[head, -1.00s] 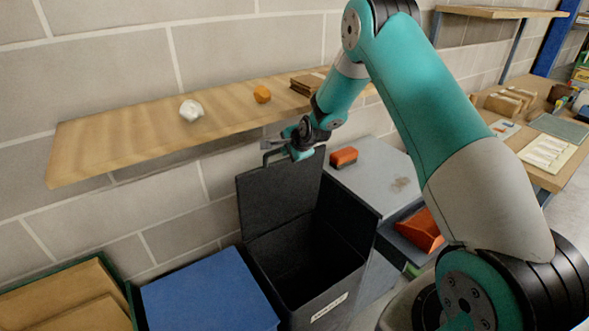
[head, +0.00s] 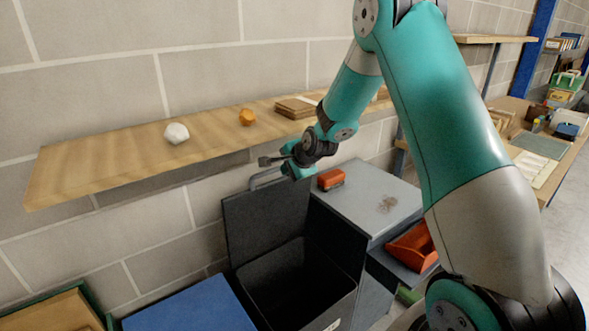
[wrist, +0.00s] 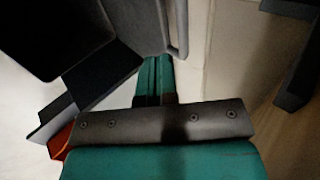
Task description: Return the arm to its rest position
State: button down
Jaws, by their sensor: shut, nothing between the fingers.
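My gripper (head: 272,160) is shut and empty. In the head view it is in front of the wooden shelf's edge, above the raised lid of the black bin. In the wrist view its teal fingers (wrist: 155,78) lie together with nothing between them. The black bin (head: 300,285) stands open, its lid (head: 262,222) tilted up against the wall side. The lid's grey handle (head: 263,178) is just below my gripper; I cannot tell whether they touch. The handle also shows beside the fingers in the wrist view (wrist: 181,25).
The wooden shelf (head: 105,168) holds a white lump (head: 176,133), an orange lump (head: 247,117) and flat brown pieces (head: 296,107). A grey cabinet (head: 375,205) with an orange brush (head: 331,179) stands right of the bin. A blue box (head: 190,308) is to the left.

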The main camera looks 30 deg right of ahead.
jog(key=shift+b+v, duration=0.4)
jog(key=shift+v, duration=1.8)
jog(key=s+a+r+n+g+y, duration=0.2)
jog(key=s+a+r+n, duration=0.2)
jog(key=s+a+n, duration=0.4)
jog(key=s+a+r+n+g+y, duration=0.25)
jog(key=s+a+n, duration=0.35)
jog(key=a, duration=0.5)
jog(key=s+a+r+n+g, duration=0.1)
jog(key=s+a+n+g, duration=0.1)
jog(key=s+n, duration=0.3)
jog(key=s+a+r+n+g, duration=0.1)
jog(key=s+n, duration=0.4)
jog(key=s, duration=0.9)
jog(key=a+g, duration=0.1)
jog(key=a, duration=0.1)
jog(key=shift+s+a+r+n+h+b, duration=0.25)
jog(key=shift+s+n+h+b, duration=0.05)
jog(key=shift+s+h, duration=0.05)
